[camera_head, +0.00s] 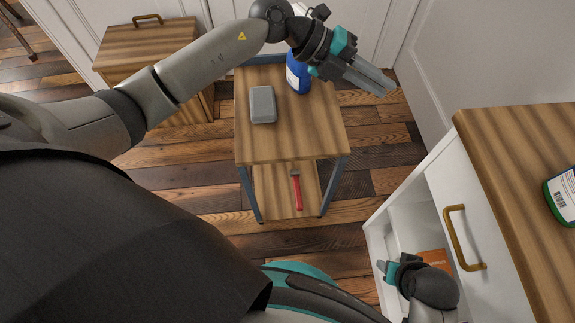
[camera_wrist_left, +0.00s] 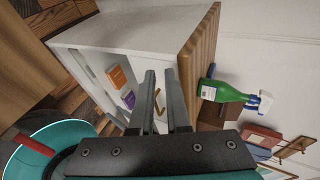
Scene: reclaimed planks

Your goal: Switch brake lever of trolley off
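The trolley (camera_head: 270,148) stands in the middle of the head view, with a wooden top, a lower shelf and dark metal legs. A red bar, which looks like the brake lever (camera_head: 297,190), shows at its lower shelf. A red bar also shows at the lower left of the left wrist view (camera_wrist_left: 33,143); I cannot tell if it is the same one. My left gripper (camera_head: 388,88) is above and right of the trolley top, away from the lever. Its fingers are apart and empty in the left wrist view (camera_wrist_left: 161,78). My right gripper (camera_head: 383,268) is by the drawer; its fingers are unclear.
A grey box (camera_head: 263,104) and a blue bottle (camera_head: 298,75) stand on the trolley. A green bottle (camera_head: 562,193) stands on top.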

